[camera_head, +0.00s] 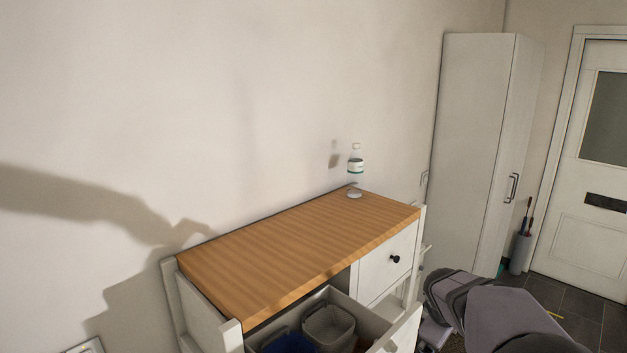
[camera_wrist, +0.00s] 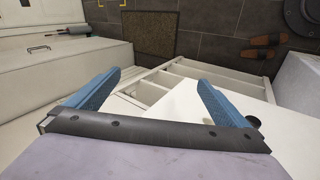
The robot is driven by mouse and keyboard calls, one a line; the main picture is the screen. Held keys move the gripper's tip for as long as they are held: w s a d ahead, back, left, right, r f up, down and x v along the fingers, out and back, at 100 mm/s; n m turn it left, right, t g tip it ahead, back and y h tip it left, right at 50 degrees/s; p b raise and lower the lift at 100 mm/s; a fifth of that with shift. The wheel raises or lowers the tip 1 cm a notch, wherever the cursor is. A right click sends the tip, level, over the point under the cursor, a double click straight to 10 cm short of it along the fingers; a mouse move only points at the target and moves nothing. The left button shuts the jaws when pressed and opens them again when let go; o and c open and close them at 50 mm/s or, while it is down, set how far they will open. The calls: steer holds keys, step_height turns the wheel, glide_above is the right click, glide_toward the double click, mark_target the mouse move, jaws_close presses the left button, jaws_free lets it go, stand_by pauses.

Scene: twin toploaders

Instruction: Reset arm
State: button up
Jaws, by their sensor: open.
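My gripper (camera_wrist: 158,78) is open and empty in the wrist view, its two blue fingers spread wide apart. Below and between the fingers are the white shelves (camera_wrist: 190,72) and a white panel with a dark round knob (camera_wrist: 253,122). In the head view my arm (camera_head: 500,305) is at the lower right, beside the right end of the cabinet; its fingers cannot be made out clearly there.
The wood-topped cabinet (camera_head: 290,245) has an open drawer holding a grey bin (camera_head: 328,325) and a blue bin (camera_head: 288,343). A clear bottle (camera_head: 356,165) is at the top's far right corner. A tall white cupboard (camera_head: 475,150) stands behind. Dark floor tiles (camera_head: 590,312) show at right.

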steer(key=s+a+f+m+g+y+b, duration=0.1)
steer(key=s+a+f+m+b, duration=0.1)
steer(key=s+a+f, duration=0.3)
steer(key=s+a+f+m+g+y+b, duration=0.1)
steer(key=s+a+f, duration=0.4)
steer(key=s, duration=0.8)
steer(key=s+a+f+m+g+y+b, duration=0.2)
steer(key=s+a+f+m+g+b, duration=0.1)
steer(key=s+f, duration=0.5)
steer(key=shift+s+a+m+b, duration=0.6)
steer(key=shift+a+m, duration=0.3)
steer(key=shift+m, duration=0.1)
steer(key=shift+w, duration=0.1)
